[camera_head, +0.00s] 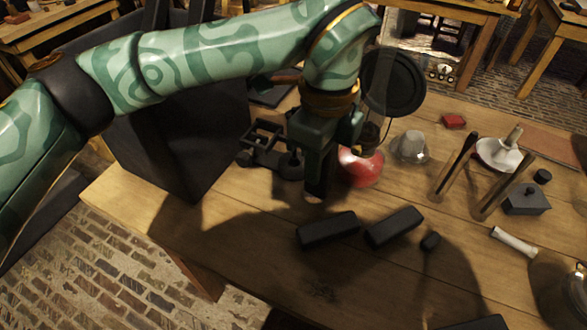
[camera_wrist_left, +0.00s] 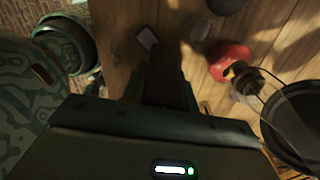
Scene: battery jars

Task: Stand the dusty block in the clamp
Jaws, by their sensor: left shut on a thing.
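My left gripper (camera_head: 320,190) points down over the table, left of the red-based lamp. It is shut on a dark block (camera_head: 317,184), which hangs upright below the jaws. The block also shows between the fingers in the left wrist view (camera_wrist_left: 164,82). I cannot tell whether it is dusty. A black framed device (camera_head: 265,142), perhaps the clamp, stands just left of and behind the gripper, partly hidden by it. Two more black blocks, one on the left (camera_head: 328,230) and one on the right (camera_head: 393,226), lie flat in front. My right gripper is not seen.
A red-based lamp (camera_head: 361,167) stands close right of the gripper, with a black disc (camera_head: 393,82) above. A glass jar (camera_head: 411,148), a white funnel-like dish (camera_head: 497,152), wooden posts and a small grey box (camera_head: 526,201) fill the right. The front left table is clear.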

